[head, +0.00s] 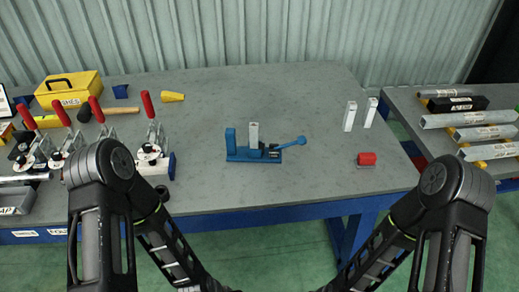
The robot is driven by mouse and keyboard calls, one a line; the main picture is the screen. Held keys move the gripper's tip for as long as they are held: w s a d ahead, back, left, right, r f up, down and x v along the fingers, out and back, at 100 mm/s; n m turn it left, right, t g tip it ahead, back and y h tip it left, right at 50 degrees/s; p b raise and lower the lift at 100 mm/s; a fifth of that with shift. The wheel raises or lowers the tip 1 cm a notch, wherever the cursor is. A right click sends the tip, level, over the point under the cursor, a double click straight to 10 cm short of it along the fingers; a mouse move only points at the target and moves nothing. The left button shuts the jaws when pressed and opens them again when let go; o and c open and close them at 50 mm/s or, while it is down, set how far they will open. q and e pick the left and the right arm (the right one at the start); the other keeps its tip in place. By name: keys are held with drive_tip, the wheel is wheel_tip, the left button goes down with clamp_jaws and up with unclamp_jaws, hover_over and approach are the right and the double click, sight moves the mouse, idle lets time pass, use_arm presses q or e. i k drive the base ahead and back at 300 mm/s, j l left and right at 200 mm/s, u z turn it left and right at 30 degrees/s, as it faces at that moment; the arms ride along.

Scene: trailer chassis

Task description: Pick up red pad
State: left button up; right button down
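The red pad (367,158) is a small red block at the right part of the grey table (300,185), near its front right edge. It seems to sit on a thin grey base and nothing touches it. Both of my arms reach down past the bottom edge of the head view, so neither gripper shows. Whether they are open or shut is hidden.
A blue fixture (240,152) with an upright metal tube stands mid-table. Two metal tubes (350,116) (371,112) stand behind the pad. Red-handled clamps (150,135) and a yellow toolbox (70,90) crowd the left. A second table (410,100) holds metal bars.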

sight(364, 161)
drive_tip(key=i+l, duration=0.1)
drive_tip(key=i+z, duration=0.35)
drive_tip(key=z, duration=1.7)
